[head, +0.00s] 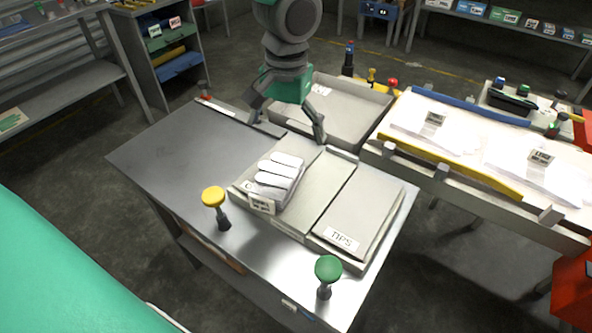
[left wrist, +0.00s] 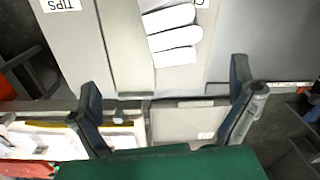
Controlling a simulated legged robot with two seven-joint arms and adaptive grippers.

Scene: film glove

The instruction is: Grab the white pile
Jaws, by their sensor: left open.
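The white pile (head: 275,175) is a stack of white, finger-like film pieces. It lies in the left section of a grey tray (head: 322,192) on a metal table, with a small label at its front. In the left wrist view the white pile (left wrist: 172,30) shows at the top, beyond the fingertips. My left gripper (head: 287,128) is open and empty, above the table behind the pile. In the left wrist view its two fingers (left wrist: 164,78) are wide apart with nothing between them. My right gripper is not in view.
A yellow knob (head: 213,197) and a green knob (head: 327,270) stand at the table's front edge. A section labelled TIPS (head: 360,215) is right of the pile. An empty grey bin (head: 345,108) is behind. The table's left part is clear.

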